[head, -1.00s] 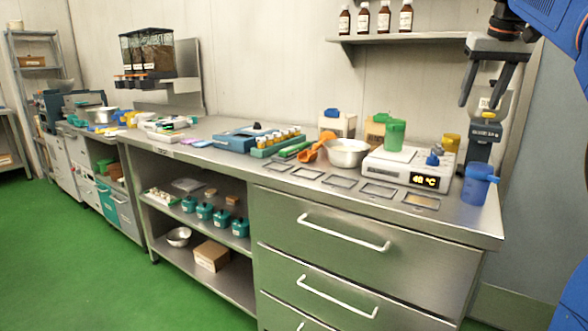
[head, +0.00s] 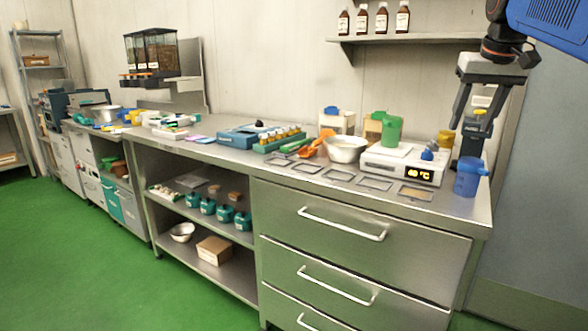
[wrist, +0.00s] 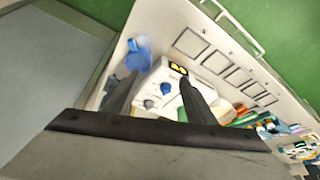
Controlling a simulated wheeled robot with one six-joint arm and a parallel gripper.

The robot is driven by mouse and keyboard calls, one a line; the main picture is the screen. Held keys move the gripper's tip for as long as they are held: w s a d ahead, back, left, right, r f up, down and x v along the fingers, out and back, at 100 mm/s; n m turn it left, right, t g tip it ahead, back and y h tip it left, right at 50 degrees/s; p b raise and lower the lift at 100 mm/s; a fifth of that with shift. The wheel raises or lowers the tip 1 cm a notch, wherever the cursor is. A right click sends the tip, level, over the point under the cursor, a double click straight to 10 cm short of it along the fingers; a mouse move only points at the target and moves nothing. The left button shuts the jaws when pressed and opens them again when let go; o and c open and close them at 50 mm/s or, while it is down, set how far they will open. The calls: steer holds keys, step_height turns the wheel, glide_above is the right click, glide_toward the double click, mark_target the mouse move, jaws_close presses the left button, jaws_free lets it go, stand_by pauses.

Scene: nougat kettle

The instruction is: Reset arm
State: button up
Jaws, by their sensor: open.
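My gripper (head: 474,128) hangs at the right end of the steel counter in the head view, pointing down with its two dark fingers spread apart. Nothing is between the fingers. It is above and behind the blue cup (head: 468,176), and no contact can be made out. In the wrist view my gripper (wrist: 160,82) also shows spread fingers over the white hot plate (wrist: 165,88) and beside the blue cup (wrist: 138,54). The hot plate has a lit display and a green beaker (head: 392,130) on top.
Several flat frames lie along the counter's front edge (head: 440,206). A wall shelf (head: 410,38) with brown bottles is above. The green floor (head: 120,285) in front is clear.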

steer(key=s+a+f, duration=0.4)
steer(key=s+f, duration=0.5)
steer(key=f, duration=0.3)
steer(key=s+a+f+n, duration=0.1)
steer(key=s+a+f, duration=0.3)
steer(key=s+f, duration=0.5)
steer(key=s+a+f+n, duration=0.1)
steer(key=s+a+f, duration=0.3)
steer(key=s+f, duration=0.5)
step_height(320, 180, down, 6)
steer(key=shift+s+a+f+y, duration=0.1)
steer(key=shift+s+a+y, duration=0.1)
steer(key=shift+s+y, duration=0.2)
